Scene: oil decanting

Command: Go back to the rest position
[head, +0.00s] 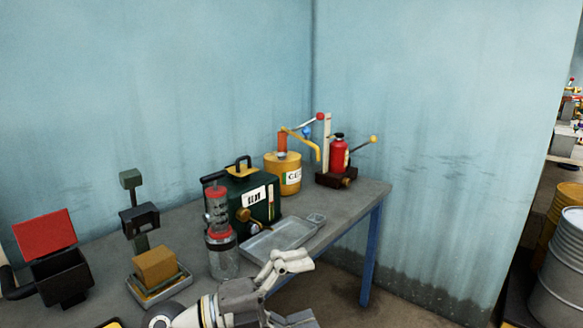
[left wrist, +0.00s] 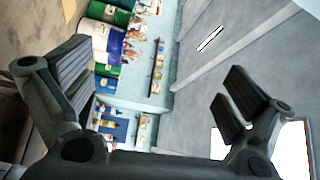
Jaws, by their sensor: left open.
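My left gripper (head: 306,291) is at the bottom middle of the head view, in front of the workbench's near edge. Its fingers are spread apart with nothing between them. In the left wrist view the same gripper (left wrist: 155,88) shows two dark padded fingers wide apart, with only distant background between them. The upper finger overlaps the near side of the metal tray in the head view; I see no sure contact. My right gripper is in neither view.
The grey workbench (head: 352,205) carries a clear cylinder with red bands (head: 222,258), a green machine (head: 262,185), a shallow metal tray (head: 262,246), a yellow pump can (head: 284,174), a red bottle (head: 339,152) and a scale with a tan block (head: 155,265). Drums (head: 563,265) stand far right.

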